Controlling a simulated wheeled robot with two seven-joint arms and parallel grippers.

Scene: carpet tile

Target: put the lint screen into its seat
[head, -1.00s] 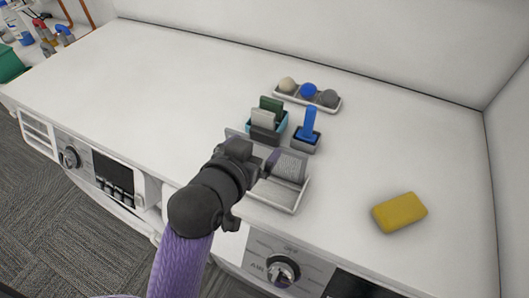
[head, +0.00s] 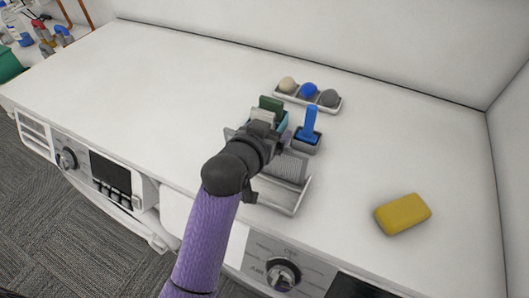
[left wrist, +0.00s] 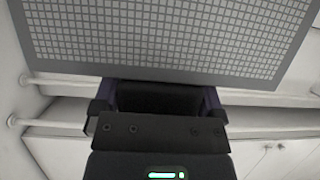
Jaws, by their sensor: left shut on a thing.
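The lint screen (head: 287,166) is a grey mesh panel, partly behind my wrist in the head view. Its mesh and plain grey border (left wrist: 170,74) fill the top of the left wrist view. My left gripper (head: 284,138) is shut on the screen, with the purple fingers (left wrist: 158,98) at its border. The seat appears to be the pale, open tray-like holder (head: 293,208) at the counter's front. In the head view the screen overlaps this holder, tilted. I cannot tell whether they touch. My right gripper is not in view.
Close behind stand a teal holder with upright cards (head: 270,104) and a dark cup with a blue-handled tool (head: 309,123). Farther back is a tray of balls (head: 308,92). A yellow sponge (head: 403,214) lies right. The counter's left side (head: 150,90) is clear.

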